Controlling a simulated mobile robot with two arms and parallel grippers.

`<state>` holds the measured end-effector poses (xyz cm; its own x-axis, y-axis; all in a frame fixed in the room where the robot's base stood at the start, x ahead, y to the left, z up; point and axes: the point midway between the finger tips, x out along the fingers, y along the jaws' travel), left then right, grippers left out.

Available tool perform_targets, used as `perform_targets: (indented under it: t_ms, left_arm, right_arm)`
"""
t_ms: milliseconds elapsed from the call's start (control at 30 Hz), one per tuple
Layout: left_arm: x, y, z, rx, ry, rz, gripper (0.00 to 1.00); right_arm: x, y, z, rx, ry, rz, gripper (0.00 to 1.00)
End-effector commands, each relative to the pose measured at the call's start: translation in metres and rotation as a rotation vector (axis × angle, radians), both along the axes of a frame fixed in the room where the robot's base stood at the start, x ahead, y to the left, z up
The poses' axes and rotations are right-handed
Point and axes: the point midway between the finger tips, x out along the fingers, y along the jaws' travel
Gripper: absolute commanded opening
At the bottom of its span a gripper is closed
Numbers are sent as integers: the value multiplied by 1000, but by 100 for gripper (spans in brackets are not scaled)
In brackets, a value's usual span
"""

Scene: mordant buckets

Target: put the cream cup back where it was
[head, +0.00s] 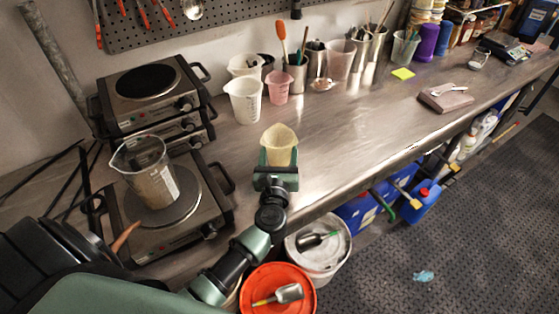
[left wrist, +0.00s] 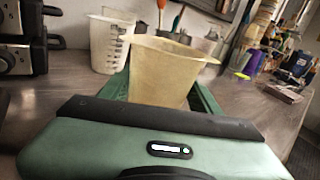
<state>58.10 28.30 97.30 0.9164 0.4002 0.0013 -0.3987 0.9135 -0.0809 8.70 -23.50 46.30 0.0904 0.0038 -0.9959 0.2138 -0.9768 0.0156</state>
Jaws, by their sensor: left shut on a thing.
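The cream cup (head: 279,142) is upright in my left gripper (head: 277,166), which is shut on it near the front edge of the steel bench. In the left wrist view the cup (left wrist: 165,70) fills the middle, between the green jaws of the left gripper (left wrist: 165,100). I cannot tell whether its base touches the bench. A white measuring cup (head: 244,100), a pink cup (head: 277,88) and another white cup (head: 244,66) stand on the bench beyond it. My right gripper does not show.
A glass beaker (head: 147,172) stands on a hot plate (head: 190,205) to the left, with stacked hot plates (head: 150,80) behind. Tool-filled metal containers (head: 295,75) line the wall. The bench right of the cup (head: 350,125) is clear. Buckets (head: 318,245) stand below the front edge.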

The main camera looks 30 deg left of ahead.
Motion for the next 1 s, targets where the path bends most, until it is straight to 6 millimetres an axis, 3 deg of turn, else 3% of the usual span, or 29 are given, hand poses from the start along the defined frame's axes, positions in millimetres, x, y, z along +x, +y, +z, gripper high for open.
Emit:
perform_targets:
  t_ms: [200, 667, 700, 733, 767, 1000]
  left_arm:
    - [0, 0, -33, 3, 2, -1, 10]
    - [0, 0, -41, 0, 0, -1, 10]
    - [0, 0, -39, 0, 0, -1, 71]
    - [0, 0, -39, 0, 0, -1, 79]
    - [0, 0, -39, 0, 0, -1, 84]
    - [0, 0, -39, 1, 1, -1, 84]
  right_arm:
    - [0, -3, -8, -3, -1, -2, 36]
    - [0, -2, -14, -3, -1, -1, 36]
    - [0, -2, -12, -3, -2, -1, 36]
    - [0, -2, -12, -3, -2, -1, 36]
    - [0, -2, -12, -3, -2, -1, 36]
    - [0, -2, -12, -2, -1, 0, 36]
